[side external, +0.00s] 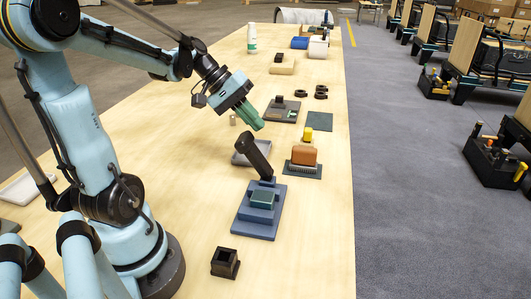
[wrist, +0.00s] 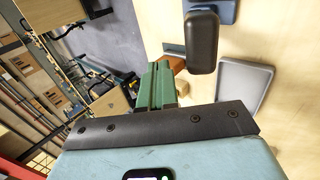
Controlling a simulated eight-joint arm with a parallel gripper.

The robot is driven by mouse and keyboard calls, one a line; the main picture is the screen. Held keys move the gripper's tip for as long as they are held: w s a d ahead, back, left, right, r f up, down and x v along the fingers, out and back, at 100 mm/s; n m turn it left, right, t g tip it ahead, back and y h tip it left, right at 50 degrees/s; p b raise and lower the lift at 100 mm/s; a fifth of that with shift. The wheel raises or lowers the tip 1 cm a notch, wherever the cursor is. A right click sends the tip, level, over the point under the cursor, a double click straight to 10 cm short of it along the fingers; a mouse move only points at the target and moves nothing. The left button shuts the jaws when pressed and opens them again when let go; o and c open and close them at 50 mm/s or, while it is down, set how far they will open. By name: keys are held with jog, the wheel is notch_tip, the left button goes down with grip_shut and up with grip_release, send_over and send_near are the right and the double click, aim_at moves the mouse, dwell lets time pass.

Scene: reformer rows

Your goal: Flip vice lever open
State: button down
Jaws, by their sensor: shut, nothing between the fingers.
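The vice (side external: 258,220) is a stepped blue block with a dark green plate on top, standing on the wooden table. Its thick black lever (side external: 257,158) rises from the far end and tilts up to the left. The lever also shows large at the top of the wrist view (wrist: 202,42), and part of the blue vice base (wrist: 228,10) shows beside it. My gripper (side external: 258,126) has green fingers, closed together and empty. It is in the air above and beyond the lever, apart from it. In the wrist view the fingers (wrist: 157,68) are left of the lever.
A grey tray (side external: 240,154) lies behind the lever. An orange-brown block on a brush (side external: 303,157) and a yellow block (side external: 308,134) stand to the right. A black square holder (side external: 225,263) stands in front. More items sit farther back. The table's right edge is near.

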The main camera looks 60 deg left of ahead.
jog(key=shift+r, duration=0.1)
jog(key=shift+r, duration=0.7)
jog(key=r+v, duration=0.1)
jog(key=v, duration=1)
jog(key=shift+w+d+r, duration=0.2)
jog(key=shift+d, duration=0.05)
jog(key=w+d+f+m+t+y, duration=0.1)
jog(key=d+f+m+y, duration=0.4)
jog(key=d+f+m, duration=0.4)
jog(key=d+f, duration=0.4)
jog(key=d, duration=0.4)
jog(key=shift+w+f+y, duration=0.3)
jog(key=shift+f+y, duration=0.05)
jog(key=shift+y, duration=0.05)
